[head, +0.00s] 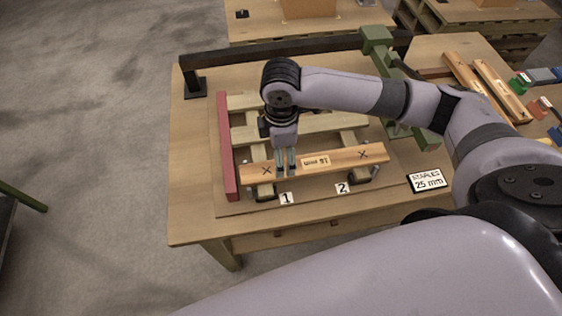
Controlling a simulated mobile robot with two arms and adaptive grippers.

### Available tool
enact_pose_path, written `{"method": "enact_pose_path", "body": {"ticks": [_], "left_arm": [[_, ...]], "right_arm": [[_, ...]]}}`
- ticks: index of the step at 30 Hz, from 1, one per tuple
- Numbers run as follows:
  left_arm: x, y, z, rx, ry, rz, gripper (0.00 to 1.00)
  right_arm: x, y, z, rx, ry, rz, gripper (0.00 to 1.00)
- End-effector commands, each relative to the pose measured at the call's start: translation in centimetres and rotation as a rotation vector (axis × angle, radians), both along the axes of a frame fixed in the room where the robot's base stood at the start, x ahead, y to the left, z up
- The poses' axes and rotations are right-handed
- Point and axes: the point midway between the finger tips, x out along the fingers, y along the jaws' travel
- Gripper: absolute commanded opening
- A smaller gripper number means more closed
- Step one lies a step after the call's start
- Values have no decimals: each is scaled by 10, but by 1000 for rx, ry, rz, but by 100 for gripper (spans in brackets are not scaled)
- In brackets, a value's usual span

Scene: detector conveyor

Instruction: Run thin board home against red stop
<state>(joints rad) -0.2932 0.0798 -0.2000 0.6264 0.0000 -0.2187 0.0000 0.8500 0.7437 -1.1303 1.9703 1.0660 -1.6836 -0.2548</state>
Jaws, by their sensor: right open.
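The thin wooden board (340,160), with an X near each end and a small label in its middle, lies across the front of a slatted frame. My right gripper (286,170) points down at the left half of the board, between the left X and the label. Its fingers are open and overlap the board in the picture; contact is unclear. My left gripper is not in view.
Number cards 1 (286,198) and 2 (342,188) lie in front of the board. A "STAPLES 25 mm" sign (427,180) is at the right. A dark rail (240,57) crosses the back, with a green post (377,40). Loose timber (500,88) lies at the right.

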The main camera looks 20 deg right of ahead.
Motion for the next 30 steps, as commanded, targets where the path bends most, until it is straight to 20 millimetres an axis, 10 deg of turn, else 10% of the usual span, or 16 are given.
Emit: {"method": "enact_pose_path", "body": {"ticks": [12, 30], "left_arm": [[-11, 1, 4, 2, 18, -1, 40], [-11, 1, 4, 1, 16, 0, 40]], "right_arm": [[0, 0, -56, 0, 0, 1, 73], [0, 0, -60, 1, 0, 1, 58]]}}
